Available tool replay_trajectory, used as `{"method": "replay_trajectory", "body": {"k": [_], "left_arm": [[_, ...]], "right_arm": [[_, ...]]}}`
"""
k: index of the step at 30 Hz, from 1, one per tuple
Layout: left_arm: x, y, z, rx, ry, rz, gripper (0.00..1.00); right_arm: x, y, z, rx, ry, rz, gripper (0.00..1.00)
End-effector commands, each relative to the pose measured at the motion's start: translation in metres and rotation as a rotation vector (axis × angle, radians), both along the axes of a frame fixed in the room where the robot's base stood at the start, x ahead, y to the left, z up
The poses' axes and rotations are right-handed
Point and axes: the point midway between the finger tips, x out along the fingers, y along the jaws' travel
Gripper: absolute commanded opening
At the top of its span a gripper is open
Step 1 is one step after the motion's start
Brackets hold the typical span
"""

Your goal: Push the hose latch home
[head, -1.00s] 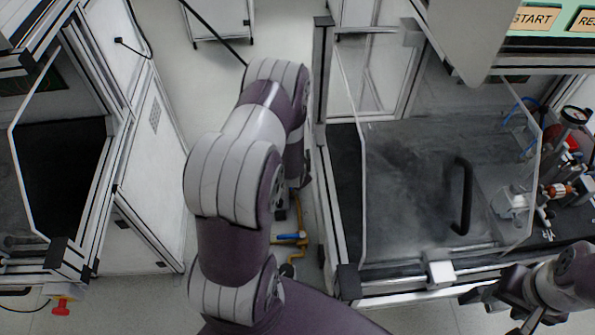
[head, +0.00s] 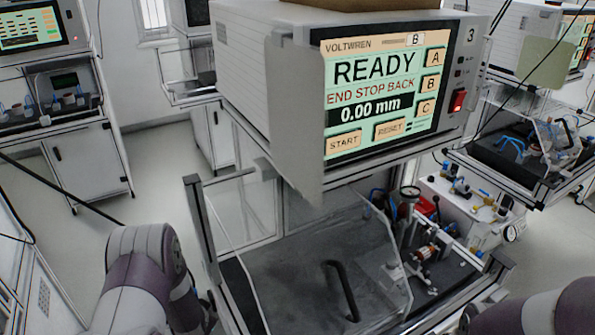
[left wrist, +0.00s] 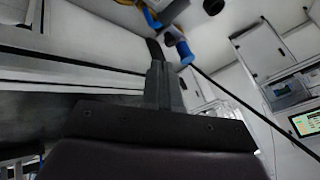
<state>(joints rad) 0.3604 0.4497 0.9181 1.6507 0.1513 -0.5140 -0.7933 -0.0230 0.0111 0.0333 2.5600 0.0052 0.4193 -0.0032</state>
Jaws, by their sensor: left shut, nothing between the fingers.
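In the left wrist view my left gripper (left wrist: 158,62) is shut, with nothing between its fingers. I cannot tell whether the fingertips touch the fitting, or which part is the hose latch. In the head view my left arm shows at lower left, its gripper out of sight. Only part of my right arm shows at lower right.
The test bench has a clear cover with a black handle (head: 341,291). Above it a display (head: 382,92) reads READY, END STOP BACK, 0.00 mm. A white cabinet (head: 87,165) stands at left.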

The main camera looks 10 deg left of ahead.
Motion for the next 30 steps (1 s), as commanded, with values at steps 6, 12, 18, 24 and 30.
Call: {"method": "replay_trajectory", "body": {"k": [6,12,18,24,30], "left_arm": [[-0.08,-0.057,0.011,-0.336,0.306,0.285,0.0],[-0.151,-0.131,0.126,-0.414,0.513,0.396,0.0],[-0.153,-0.165,0.186,-0.385,0.408,0.238,0.0],[-0.152,-0.168,0.186,-0.383,0.407,0.221,0.0],[-0.152,-0.168,0.186,-0.383,0.406,0.222,0.0]], "right_arm": [[0.0,0.0,0.0,0.0,0.0,0.0,0.49],[0.0,0.0,0.0,0.0,0.0,0.0,0.49],[0.0,0.0,0.0,0.0,0.0,0.0,0.49],[0.0,0.0,0.0,0.0,0.0,0.0,0.49],[0.0,0.0,0.0,0.0,0.0,0.0,0.49]]}}
